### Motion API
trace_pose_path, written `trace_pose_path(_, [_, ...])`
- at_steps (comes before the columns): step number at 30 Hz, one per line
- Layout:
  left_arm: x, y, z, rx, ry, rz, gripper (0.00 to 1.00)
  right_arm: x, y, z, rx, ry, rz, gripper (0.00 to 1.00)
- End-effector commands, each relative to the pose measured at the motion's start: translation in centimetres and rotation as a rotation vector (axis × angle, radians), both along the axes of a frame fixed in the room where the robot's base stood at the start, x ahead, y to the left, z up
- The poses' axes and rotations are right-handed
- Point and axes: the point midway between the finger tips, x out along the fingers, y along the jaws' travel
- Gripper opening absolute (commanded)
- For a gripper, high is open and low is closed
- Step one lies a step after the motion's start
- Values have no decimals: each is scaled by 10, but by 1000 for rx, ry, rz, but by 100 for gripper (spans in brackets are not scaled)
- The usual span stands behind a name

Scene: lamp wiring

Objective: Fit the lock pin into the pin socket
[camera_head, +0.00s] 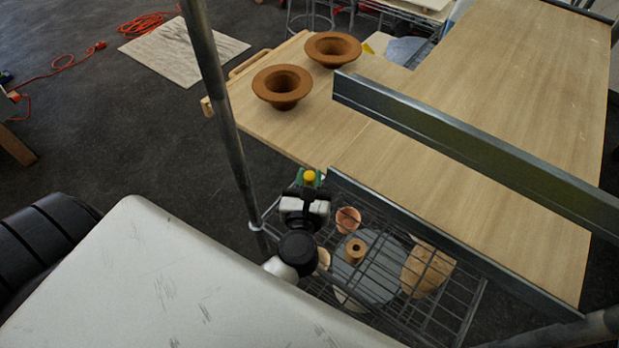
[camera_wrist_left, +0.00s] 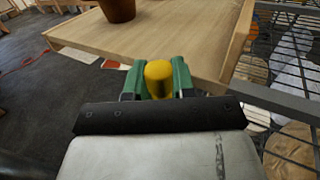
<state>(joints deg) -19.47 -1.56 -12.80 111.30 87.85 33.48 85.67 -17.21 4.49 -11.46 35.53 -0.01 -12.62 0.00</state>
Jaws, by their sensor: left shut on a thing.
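My left gripper (camera_head: 308,183) is at the wire rack beside the near end of the wooden table. Its green fingers are shut on a yellow round-topped piece, which I take to be the lock pin (camera_head: 309,175). In the left wrist view the lock pin (camera_wrist_left: 158,74) stands between the two green fingers, with its rounded top showing. Its lower part is hidden by the gripper. I cannot make out the pin socket in either view. My right gripper is not in view.
Two brown flared pots (camera_head: 282,88) stand on the wooden tabletop (camera_head: 320,130). Metal rails (camera_head: 470,143) run along the table. The wire rack (camera_head: 440,300) below holds a copper cup (camera_head: 348,219), a brown spool (camera_head: 355,251) and round discs. A slanted metal pole (camera_head: 222,110) stands left.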

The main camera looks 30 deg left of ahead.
Motion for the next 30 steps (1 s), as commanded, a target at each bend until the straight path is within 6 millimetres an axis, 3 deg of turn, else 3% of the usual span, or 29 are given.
trace_pose_path(1, [-1, 0, -2, -1, 5, 0, 1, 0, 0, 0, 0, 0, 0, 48])
trace_pose_path(2, [-1, 0, -2, -1, 5, -1, 29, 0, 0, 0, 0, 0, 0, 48])
trace_pose_path(7, [-1, 0, -2, -1, 5, -1, 54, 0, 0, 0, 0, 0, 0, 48])
trace_pose_path(17, [-4, -2, -3, -1, 5, -1, 54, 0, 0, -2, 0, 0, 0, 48])
trace_pose_path(20, [-15, -7, -5, -2, 6, -2, 54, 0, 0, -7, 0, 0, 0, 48])
trace_pose_path(30, [-77, -31, -6, -4, 6, -1, 54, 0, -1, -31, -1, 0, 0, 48])
